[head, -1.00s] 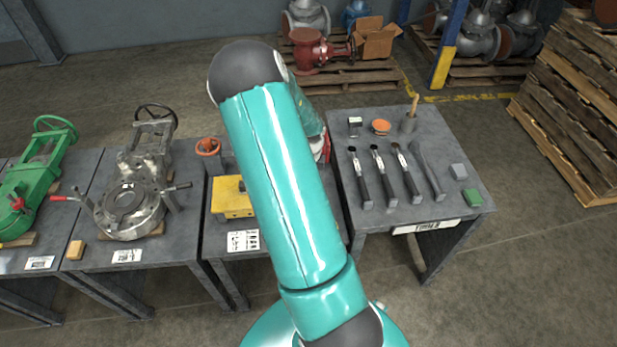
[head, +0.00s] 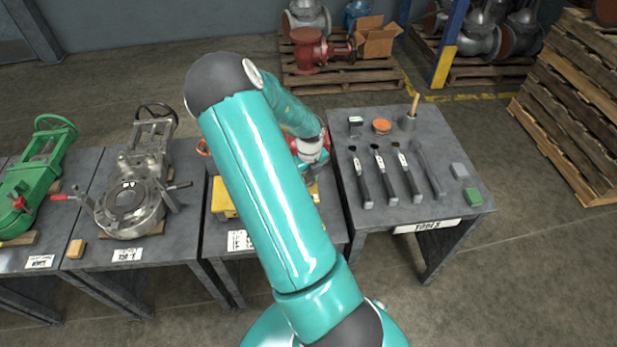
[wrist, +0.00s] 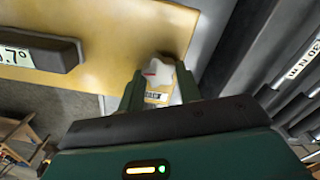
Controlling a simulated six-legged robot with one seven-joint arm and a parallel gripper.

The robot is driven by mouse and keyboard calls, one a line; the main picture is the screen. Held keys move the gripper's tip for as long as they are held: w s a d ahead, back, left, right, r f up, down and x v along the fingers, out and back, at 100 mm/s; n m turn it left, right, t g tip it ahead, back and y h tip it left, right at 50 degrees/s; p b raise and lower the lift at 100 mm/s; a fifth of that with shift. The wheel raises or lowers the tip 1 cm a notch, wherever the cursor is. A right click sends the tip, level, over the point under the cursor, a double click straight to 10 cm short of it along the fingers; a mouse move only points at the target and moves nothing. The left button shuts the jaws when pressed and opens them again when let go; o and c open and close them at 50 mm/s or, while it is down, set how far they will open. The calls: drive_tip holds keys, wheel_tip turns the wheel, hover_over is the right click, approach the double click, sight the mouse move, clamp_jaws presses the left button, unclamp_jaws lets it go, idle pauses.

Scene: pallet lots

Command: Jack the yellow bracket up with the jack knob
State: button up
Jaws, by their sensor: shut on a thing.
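The yellow bracket (head: 222,198) lies on the middle bench in the head view, largely hidden behind my arm. In the wrist view its flat yellow face (wrist: 110,35) fills the upper left. The jack knob (wrist: 161,72), pale and star-shaped with a red mark, sits at the near edge of the yellow face. My gripper (wrist: 161,88) is shut on the jack knob, one finger on each side. A small printed label shows just below the knob between the fingers. In the head view the fingers are hidden by my arm.
A dark display box (wrist: 38,50) ending in ".7°" sits on the yellow face; its first digit is cut off. A tool bench (head: 450,150) with several tools stands close on the right. A bench with a grey metal valve (head: 130,205) stands left. Stacked pallets (head: 575,110) stand far right.

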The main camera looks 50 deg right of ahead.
sight(309, 181)
drive_tip(key=shift+m, duration=0.6)
drive_tip(key=o, duration=1)
drive_tip(key=shift+f, duration=0.1)
wheel_tip(309, 181, up, 14)
drive_tip(key=shift+s+f, duration=0.1)
drive_tip(key=shift+s, duration=0.05)
